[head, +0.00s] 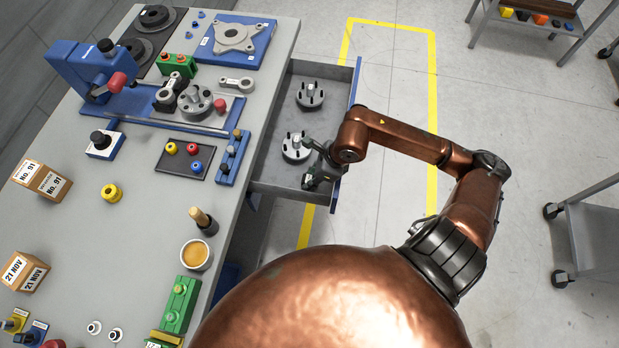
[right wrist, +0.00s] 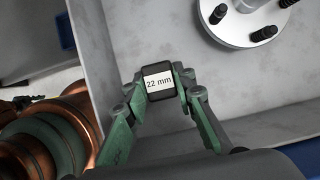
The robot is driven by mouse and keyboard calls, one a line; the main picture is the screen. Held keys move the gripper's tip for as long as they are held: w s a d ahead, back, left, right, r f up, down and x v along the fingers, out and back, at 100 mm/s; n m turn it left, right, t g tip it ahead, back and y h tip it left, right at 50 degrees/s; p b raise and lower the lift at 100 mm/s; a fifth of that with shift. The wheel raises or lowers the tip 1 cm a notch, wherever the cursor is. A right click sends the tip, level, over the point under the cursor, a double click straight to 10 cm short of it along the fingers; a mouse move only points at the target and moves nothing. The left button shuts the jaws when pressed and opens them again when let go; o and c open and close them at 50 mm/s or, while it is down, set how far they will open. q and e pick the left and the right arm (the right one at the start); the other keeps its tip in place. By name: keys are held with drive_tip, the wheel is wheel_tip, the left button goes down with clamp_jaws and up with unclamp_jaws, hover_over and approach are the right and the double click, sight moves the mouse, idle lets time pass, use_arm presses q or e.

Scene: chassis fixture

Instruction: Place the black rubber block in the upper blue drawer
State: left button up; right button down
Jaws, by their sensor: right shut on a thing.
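The black rubber block (right wrist: 159,82) shows in the right wrist view with a white "22 mm" label on its face. My right gripper (right wrist: 160,88) is shut on it, one green finger on each side. In the head view my right gripper (head: 314,177) is over the near end of the open drawer, whose grey floor (head: 272,155) and blue front (head: 354,85) show. The block is hard to make out there. I cannot tell whether it touches the drawer floor. My left gripper is not in view.
Two grey flanged hubs with studs lie in the drawer, one at the far end (head: 310,95) and one close to my right gripper (head: 296,147). The bench (head: 130,235) on the left holds a blue press (head: 85,70), a tray of coloured buttons (head: 185,160) and boxes (head: 40,180).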

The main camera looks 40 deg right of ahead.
drive_tip(key=c, duration=1.6)
unclamp_jaws()
drive_tip(key=shift+r, duration=0.4)
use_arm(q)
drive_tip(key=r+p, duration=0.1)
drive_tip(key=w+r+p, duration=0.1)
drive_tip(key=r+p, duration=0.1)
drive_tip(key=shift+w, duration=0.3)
use_arm(e)
drive_tip(key=v, duration=1.1)
drive_tip(key=shift+r, duration=0.15)
